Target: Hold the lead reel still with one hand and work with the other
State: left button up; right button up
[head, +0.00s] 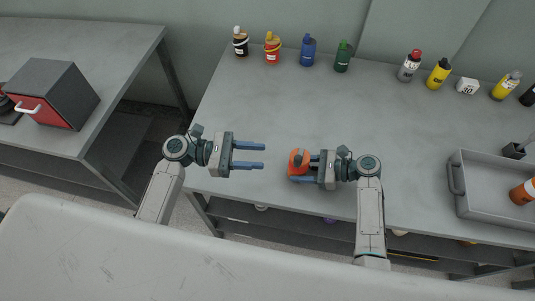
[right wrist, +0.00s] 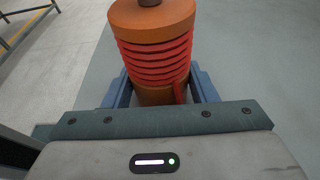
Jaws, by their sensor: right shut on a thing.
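The lead reel is an orange spool (head: 298,159) wound with red cord, near the front edge of the grey table. My right gripper (head: 312,162) reaches it from the right and is shut on it. In the right wrist view the reel (right wrist: 155,55) stands between the two blue fingers (right wrist: 162,92), its orange top flange and red windings showing. Its lower part is partly hidden by the gripper body. My left gripper (head: 264,156) is open and empty, its fingers pointing right toward the reel with a gap between them and it.
Several bottles stand along the back of the table (head: 280,110), among them a blue one (head: 308,50) and a green one (head: 343,57). A grey tray (head: 457,205) with an orange item (head: 523,192) is at right. A red-fronted box (head: 45,112) sits on the left table.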

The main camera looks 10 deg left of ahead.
pick_arm(q)
jog(key=shift+a, duration=0.3)
pick_arm(e)
jog(key=o, duration=0.8)
jog(key=shift+o, duration=0.2)
jog(key=shift+d, duration=0.1)
